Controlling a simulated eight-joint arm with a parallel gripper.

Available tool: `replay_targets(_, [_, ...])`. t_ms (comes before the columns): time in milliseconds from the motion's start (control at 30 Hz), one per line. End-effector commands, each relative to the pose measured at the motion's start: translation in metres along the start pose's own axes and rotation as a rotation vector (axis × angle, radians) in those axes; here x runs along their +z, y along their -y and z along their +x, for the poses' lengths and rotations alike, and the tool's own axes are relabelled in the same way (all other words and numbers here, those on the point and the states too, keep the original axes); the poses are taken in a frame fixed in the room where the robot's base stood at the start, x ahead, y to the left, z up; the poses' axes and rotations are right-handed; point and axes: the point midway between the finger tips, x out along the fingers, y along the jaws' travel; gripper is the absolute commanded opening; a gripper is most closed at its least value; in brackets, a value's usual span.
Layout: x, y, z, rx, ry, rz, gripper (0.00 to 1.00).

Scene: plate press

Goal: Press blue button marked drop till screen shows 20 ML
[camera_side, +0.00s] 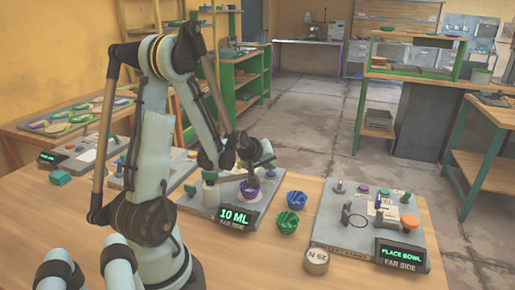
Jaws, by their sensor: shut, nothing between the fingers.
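The screen (233,217) on the front of the middle grey panel (193,205) reads "10 ML", with "FAR SIDE" below it. I cannot make out the blue button marked drop; my arm and gripper cover part of the panel. I cannot tell whether the fingertips touch anything.
A round "25 N" block (316,261) is at the front. The right-hand panel (335,222) has a "PLACE BOWL" screen (401,256) and an orange knob (409,221).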

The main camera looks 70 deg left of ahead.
Motion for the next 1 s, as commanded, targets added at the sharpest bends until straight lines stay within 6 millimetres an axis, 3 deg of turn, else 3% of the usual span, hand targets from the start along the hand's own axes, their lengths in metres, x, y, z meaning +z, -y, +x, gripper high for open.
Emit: replay_targets(1000, [0.0039, 0.0039, 0.0054, 0.000, 0.000, 0.000, 0.00])
